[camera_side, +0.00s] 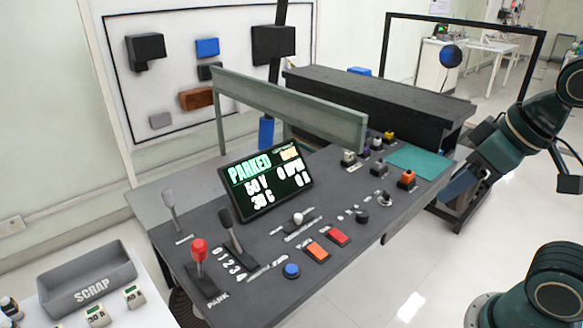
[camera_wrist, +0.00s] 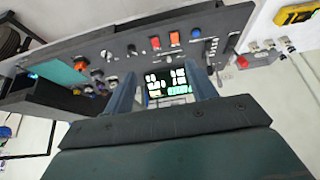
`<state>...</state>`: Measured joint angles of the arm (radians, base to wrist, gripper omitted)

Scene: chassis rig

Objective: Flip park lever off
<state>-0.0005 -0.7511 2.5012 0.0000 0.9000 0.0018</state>
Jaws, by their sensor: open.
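The park lever (camera_side: 199,258) has a red knob on a dark stem and stands roughly upright, beside the PARK label at the console's near left end. Its red knob also shows in the wrist view (camera_wrist: 242,61), beyond the right finger. The console screen (camera_side: 265,181) reads PARKED; it also shows between my fingers in the wrist view (camera_wrist: 167,83). My gripper (camera_side: 455,188) is at the right of the side view, beyond the console's right end and well apart from the lever. In the wrist view my gripper (camera_wrist: 161,72) is open and empty.
A black lever (camera_side: 231,232) stands close right of the park lever, by a numbered scale. A grey lever (camera_side: 171,207) is behind it. Buttons and knobs fill the console's right half, below a raised green-grey rail (camera_side: 290,105). A SCRAP bin (camera_side: 88,283) stands left.

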